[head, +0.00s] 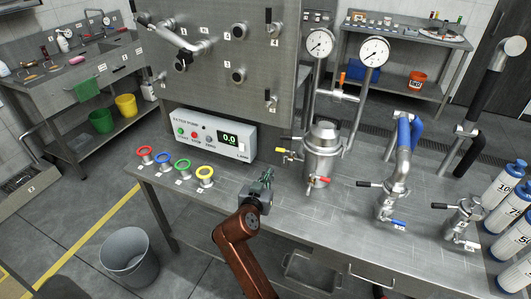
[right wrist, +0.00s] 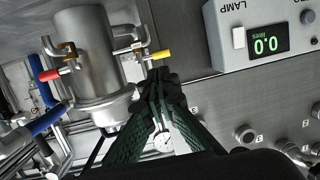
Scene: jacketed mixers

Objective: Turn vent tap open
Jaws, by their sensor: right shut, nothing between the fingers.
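A steel jacketed vessel (head: 323,152) stands on the bench; it fills the upper left of the right wrist view (right wrist: 88,55). On its side is a small tap with a yellow lever (head: 282,151), which also shows in the right wrist view (right wrist: 160,55). Another tap has a red lever (head: 319,180), also in the right wrist view (right wrist: 48,75). No readable label shows which one is the vent tap. My right gripper (head: 267,176) is shut and empty, left of the vessel. Its fingertips (right wrist: 160,74) appear just below the yellow lever; contact is unclear. My left gripper is out of view.
A meter box (head: 214,136) reading 0.0 stands left of the vessel, with coloured rings (head: 164,157) in front. Two gauges (head: 320,42) rise behind the vessel. Valves with blue pipe (head: 404,135) and a smaller valve (head: 462,220) stand right. The bench front is mostly clear.

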